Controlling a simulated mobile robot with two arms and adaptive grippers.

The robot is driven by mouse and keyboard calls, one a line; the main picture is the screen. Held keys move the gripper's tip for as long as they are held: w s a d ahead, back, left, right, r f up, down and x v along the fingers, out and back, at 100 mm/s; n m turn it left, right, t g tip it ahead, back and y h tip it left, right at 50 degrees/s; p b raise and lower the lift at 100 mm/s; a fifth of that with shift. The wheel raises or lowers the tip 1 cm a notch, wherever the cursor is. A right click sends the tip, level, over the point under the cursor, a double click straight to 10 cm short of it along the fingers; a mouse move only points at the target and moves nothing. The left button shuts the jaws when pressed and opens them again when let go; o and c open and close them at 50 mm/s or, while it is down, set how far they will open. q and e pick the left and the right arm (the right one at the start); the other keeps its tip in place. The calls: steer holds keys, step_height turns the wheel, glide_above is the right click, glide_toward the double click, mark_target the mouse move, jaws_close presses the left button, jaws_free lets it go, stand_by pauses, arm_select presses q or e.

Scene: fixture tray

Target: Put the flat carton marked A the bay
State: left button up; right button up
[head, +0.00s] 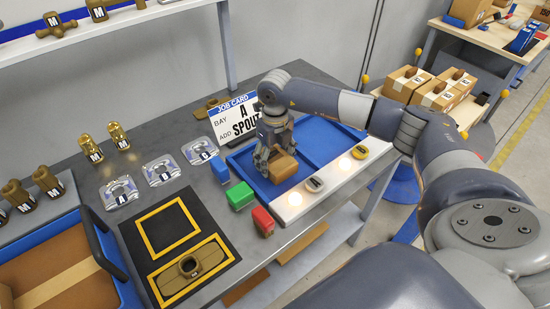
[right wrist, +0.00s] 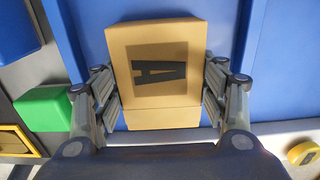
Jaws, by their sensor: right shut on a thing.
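The flat carton marked A is a small tan box (head: 284,168) with a dark A on its face (right wrist: 157,68). My right gripper (head: 275,166) is shut on it, with a finger on each side of the carton in the right wrist view (right wrist: 158,95). The gripper points down and holds the carton over the left part of the blue tray (head: 321,137). I cannot tell whether the carton touches the tray floor. The job card (head: 235,119) behind reads bay A, add spout. My left gripper is not in view.
Blue, green (head: 240,196) and red (head: 263,221) blocks stand left of the tray. Two round pucks, one grey (head: 314,184) and one yellow (head: 360,152), sit on its white front ledge. Clear lettered fittings (head: 121,193) and a black mat with yellow frames (head: 142,246) lie further left.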

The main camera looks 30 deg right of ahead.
mark_target(275, 158)
steer(key=o, duration=1.1)
steer(key=shift+o, duration=0.5)
steer(key=shift+r, duration=0.25)
step_height(275, 158, up, 12)
steer(key=b, duration=0.2)
steer(key=shift+f+b, duration=0.15)
steer(key=shift+b, duration=0.2)
